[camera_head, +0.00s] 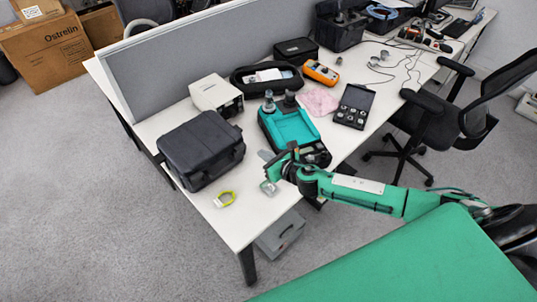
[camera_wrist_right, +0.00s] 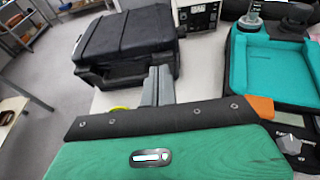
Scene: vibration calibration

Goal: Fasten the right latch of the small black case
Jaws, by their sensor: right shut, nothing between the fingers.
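The small black case (camera_head: 200,147) sits closed on the near left part of the white desk. Its handle side faces the desk's front right. In the right wrist view the case (camera_wrist_right: 125,35) fills the upper left, with its handle side toward me. The latches are too dark and small to tell their state. My right gripper (camera_head: 265,155) is shut and empty, to the right of the case, with a visible gap in the head view. In the wrist view its fingertips (camera_wrist_right: 158,73) overlap the case's lower right end; contact cannot be told. My left gripper is not in view.
A teal tray device (camera_head: 290,125) stands right of my gripper. A white box instrument (camera_head: 217,95) stands behind the case. A lime-green ring (camera_head: 224,199) and a small clear item (camera_head: 268,187) lie near the front edge. A grey divider (camera_head: 200,50) runs along the back.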

